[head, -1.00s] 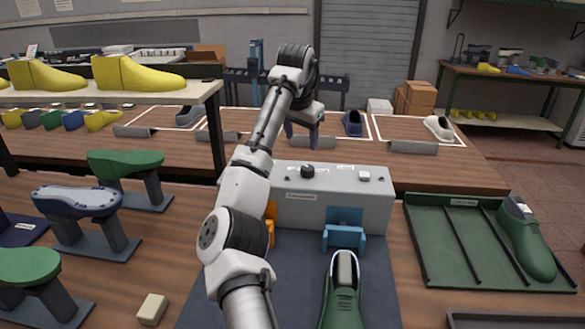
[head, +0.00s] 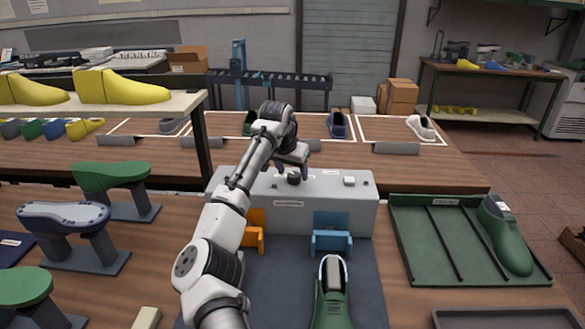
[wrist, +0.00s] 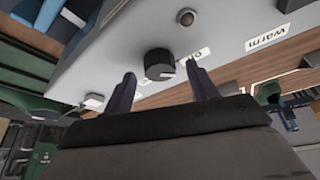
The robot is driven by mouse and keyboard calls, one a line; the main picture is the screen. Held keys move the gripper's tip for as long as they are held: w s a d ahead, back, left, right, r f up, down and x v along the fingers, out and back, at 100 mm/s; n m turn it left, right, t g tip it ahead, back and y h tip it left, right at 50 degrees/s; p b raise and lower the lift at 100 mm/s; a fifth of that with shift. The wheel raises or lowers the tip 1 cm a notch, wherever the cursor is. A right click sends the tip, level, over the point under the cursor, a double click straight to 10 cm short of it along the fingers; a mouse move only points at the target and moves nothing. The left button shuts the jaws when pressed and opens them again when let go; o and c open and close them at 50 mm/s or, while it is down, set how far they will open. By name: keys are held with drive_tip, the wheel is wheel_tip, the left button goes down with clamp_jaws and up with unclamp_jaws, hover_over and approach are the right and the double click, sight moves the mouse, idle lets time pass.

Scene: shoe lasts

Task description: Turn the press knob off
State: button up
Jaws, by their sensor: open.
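The press (head: 345,207) is a grey box on the bench with a black round knob (head: 293,179) on its top. In the wrist view the knob (wrist: 159,64) shows a small white mark on its rim, near a partly hidden label and a "warm" label (wrist: 272,39). My gripper (head: 292,176) is open, low over the press top at the knob. In the wrist view its two dark fingers (wrist: 162,80) stand apart, one on either side of the knob and a little short of it. I cannot tell whether they touch it.
A white button (head: 349,181) sits on the press top, right of the knob. Orange (head: 253,238) and blue (head: 332,241) clamps are at the press front. A green tray (head: 430,265) lies to the right.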

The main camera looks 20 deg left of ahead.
drive_tip(key=shift+w+f, duration=0.2)
drive_tip(key=shift+f, duration=0.25)
drive_tip(key=c, duration=1)
drive_tip(key=shift+d+n+y, duration=0.1)
drive_tip(key=shift+n+y, duration=0.2)
drive_tip(key=shift+n, duration=0.3)
drive_tip(key=o, duration=1)
